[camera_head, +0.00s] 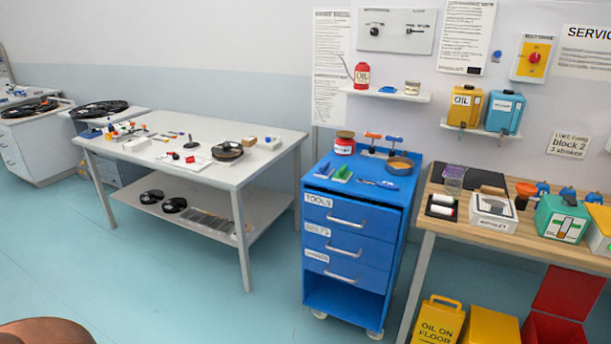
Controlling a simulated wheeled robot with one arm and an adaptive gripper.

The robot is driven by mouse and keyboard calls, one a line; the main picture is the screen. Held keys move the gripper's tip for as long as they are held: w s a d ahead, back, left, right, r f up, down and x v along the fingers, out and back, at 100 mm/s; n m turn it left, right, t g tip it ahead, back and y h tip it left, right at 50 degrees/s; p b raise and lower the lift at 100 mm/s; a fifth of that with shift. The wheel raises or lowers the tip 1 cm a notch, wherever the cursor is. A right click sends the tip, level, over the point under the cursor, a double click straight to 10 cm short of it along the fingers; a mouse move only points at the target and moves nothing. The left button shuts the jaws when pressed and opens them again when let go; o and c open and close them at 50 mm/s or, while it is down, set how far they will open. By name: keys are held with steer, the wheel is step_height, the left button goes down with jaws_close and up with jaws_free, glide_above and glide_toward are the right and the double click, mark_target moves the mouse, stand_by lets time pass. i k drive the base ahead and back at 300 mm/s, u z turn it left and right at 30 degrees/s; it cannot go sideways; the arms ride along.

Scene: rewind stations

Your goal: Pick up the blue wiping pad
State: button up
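I cannot tell for certain which thing is the blue wiping pad. Several small blue things show. A flat blue piece (388,90) lies on the small wall shelf between the red oil can and a small tin. Another blue piece (324,168) lies at the left of the blue tool cart's top, beside a green one. A third, dark blue piece (91,133) lies at the left end of the white table. All are too small to make out clearly. My gripper is not in view.
The blue tool cart (345,248) stands between the white table (192,182) and the wooden bench (455,219). A yellow oil-on-floor sign (438,322) and a red bin (566,295) stand below the bench. The floor (190,290) in front is clear.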

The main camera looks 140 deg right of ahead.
mark_target(325, 171)
steer(key=z, duration=5.15)
